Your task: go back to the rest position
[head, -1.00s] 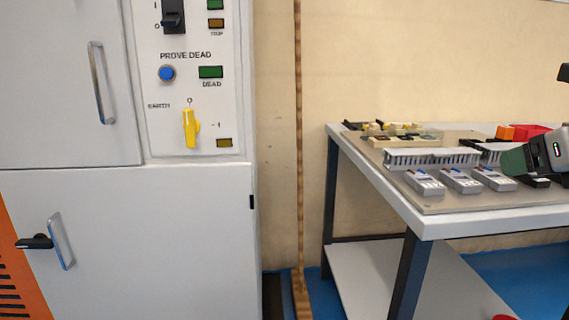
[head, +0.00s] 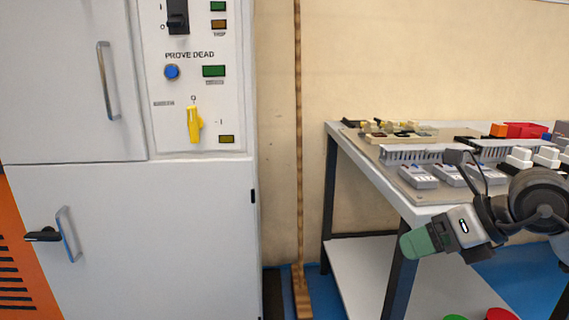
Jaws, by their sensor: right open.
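My right gripper (head: 421,242) comes in from the right, with a green tip, a grey body with a small light and dark parts behind it. It is open, and I see nothing held in it. It is in front of the near edge of the workbench (head: 385,187), overlapping it in the picture. Exactly how its fingers lie is hard to make out. My left gripper is out of view.
A grey cabinet (head: 150,230) with a yellow earth switch (head: 194,124) stands at the left. Several grey meters (head: 418,177) and slotted grey trunking (head: 412,154) lie on the bench. A red bin (head: 524,130) is at the back.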

